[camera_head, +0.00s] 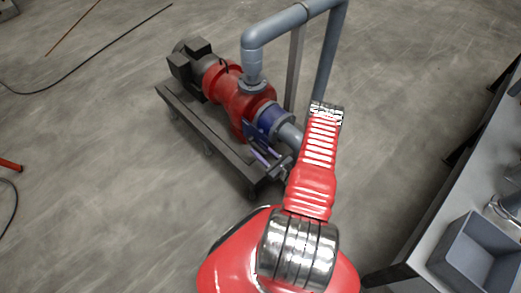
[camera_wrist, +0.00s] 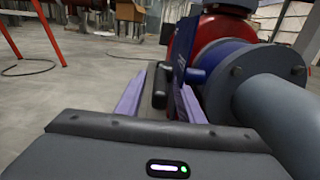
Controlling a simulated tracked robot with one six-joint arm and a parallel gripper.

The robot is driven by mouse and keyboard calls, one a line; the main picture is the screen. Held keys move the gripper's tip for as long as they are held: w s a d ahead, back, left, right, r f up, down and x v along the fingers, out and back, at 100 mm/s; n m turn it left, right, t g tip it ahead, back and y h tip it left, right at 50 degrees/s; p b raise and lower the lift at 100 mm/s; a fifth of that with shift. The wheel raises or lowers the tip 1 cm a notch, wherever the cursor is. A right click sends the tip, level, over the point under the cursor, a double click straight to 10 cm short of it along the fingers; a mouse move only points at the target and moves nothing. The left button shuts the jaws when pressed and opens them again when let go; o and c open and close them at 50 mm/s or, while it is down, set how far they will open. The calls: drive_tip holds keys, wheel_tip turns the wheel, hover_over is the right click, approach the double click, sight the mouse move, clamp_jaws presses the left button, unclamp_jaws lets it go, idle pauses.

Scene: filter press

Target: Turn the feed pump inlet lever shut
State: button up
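The feed pump (camera_head: 238,96) is red, with a blue valve body (camera_head: 268,120) at its inlet, joined to a grey pipe. In the wrist view the blue valve (camera_wrist: 222,68) and its flange fill the right side. A dark blue upright bar (camera_wrist: 177,78), which looks like the inlet lever, stands close by the right finger. My gripper (camera_head: 262,155) is beside the valve, low over the pump's base. In the wrist view its purple fingers (camera_wrist: 163,82) are apart, with a gap between them. I cannot tell whether a finger touches the lever.
The dark pump base (camera_head: 205,125) lies under the pump and motor. A grey pipe (camera_head: 290,22) rises over the pump, and another grey pipe (camera_wrist: 285,115) is close right of my gripper. A workbench with a grey bin (camera_head: 478,255) stands at right.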

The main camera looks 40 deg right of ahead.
drive_tip(key=shift+w, duration=0.15)
clamp_jaws()
idle(0.4)
drive_tip(key=shift+d, duration=0.2)
drive_tip(key=shift+a, duration=0.1)
